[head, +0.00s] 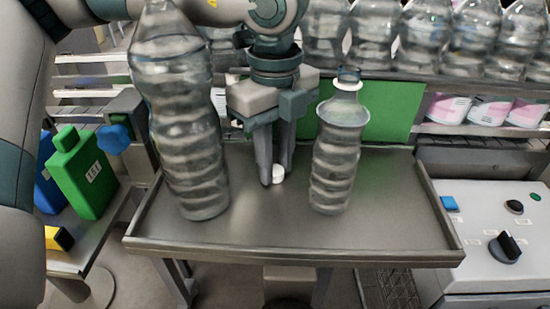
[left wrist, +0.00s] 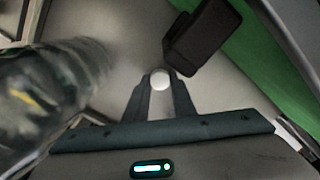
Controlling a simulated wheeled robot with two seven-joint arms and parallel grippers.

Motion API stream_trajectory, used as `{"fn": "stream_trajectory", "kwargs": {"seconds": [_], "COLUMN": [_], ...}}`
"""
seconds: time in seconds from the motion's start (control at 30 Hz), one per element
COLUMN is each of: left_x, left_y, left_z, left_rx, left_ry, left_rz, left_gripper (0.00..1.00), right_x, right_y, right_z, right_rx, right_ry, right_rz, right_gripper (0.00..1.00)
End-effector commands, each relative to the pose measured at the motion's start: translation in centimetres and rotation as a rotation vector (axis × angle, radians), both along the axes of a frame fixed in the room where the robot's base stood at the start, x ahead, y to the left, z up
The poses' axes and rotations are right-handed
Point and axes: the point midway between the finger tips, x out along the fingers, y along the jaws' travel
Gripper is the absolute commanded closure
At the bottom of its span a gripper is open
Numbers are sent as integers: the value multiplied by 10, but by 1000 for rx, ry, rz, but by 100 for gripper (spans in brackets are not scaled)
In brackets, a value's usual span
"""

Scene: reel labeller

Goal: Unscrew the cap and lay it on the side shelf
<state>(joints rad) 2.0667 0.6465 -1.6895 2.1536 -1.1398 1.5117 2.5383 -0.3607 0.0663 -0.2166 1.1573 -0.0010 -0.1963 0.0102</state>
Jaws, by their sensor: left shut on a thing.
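My left gripper (head: 272,180) points down between two clear bottles, above the metal tray (head: 270,232). It is shut on a small white cap (head: 278,174) at its fingertips. The cap also shows between the fingers in the left wrist view (left wrist: 160,80). The smaller bottle (head: 336,160) stands upright right of the gripper; its neck shows a white ring and no white cap on top. The larger bottle (head: 185,115) stands left of the gripper, its top cut off by the frame. My right gripper is not in view.
A side shelf (head: 88,258) at the left holds a green jug (head: 85,175), a blue container and a yellow item. A row of bottles (head: 420,40) stands behind, near a green panel (head: 395,115). A control box (head: 495,225) is at the right. The tray's front is clear.

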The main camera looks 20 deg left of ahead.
Motion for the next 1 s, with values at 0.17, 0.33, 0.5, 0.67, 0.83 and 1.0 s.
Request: {"fn": "stream_trajectory", "kwargs": {"seconds": [0.17,0.33,0.5,0.67,0.83,1.0], "left_x": [0,0,0,0,0,1], "left_y": [0,0,0,0,0,0], "left_z": [-2,-2,-2,-2,0,12], "left_rx": [0,1,0,0,0,-1], "left_ry": [0,0,0,0,0,-4], "left_rz": [0,0,0,0,0,2], "left_gripper": [100,65,58,58,58,58], "right_x": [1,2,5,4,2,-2], "right_y": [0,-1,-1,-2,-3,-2], "right_z": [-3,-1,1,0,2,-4], "right_rx": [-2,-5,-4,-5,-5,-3], "right_ry": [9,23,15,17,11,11], "right_rz": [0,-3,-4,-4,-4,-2], "right_gripper": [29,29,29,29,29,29]}}
